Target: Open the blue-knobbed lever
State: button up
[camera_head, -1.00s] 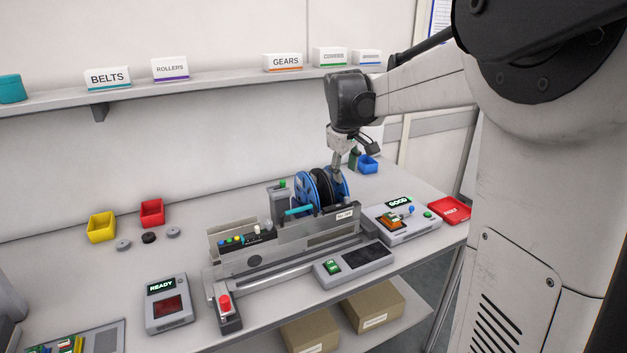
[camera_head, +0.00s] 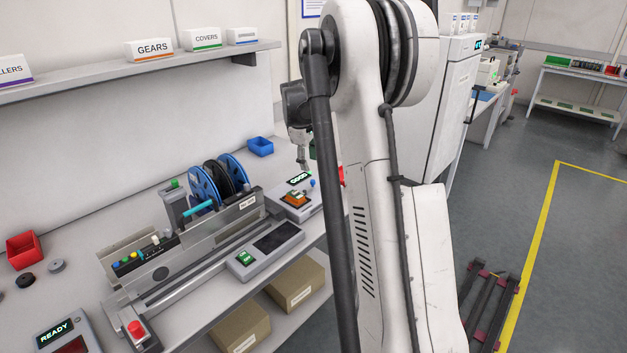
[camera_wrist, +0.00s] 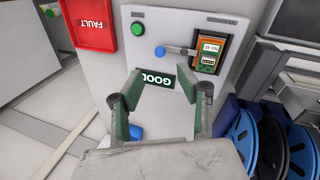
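The blue-knobbed lever (camera_wrist: 160,50) is on the grey test unit (camera_wrist: 150,90). Its blue knob points left in the wrist view, and its metal arm runs right to an orange holder with a green board (camera_wrist: 207,52). The knob also shows in the head view (camera_head: 312,183). A lit GOOD display (camera_wrist: 158,79) is on the unit. My gripper (camera_wrist: 160,84) is open and empty above the unit, its fingers either side of the display and apart from the knob. In the head view my gripper (camera_head: 303,162) is partly hidden by my arm.
A red FAULT tray (camera_wrist: 92,25) sits beside the unit. A blue bin (camera_head: 260,146) stands behind. A green button (camera_wrist: 138,29) is near the lever.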

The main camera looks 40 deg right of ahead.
aim_at(313, 180)
jog(key=x, duration=0.9)
grip_shut()
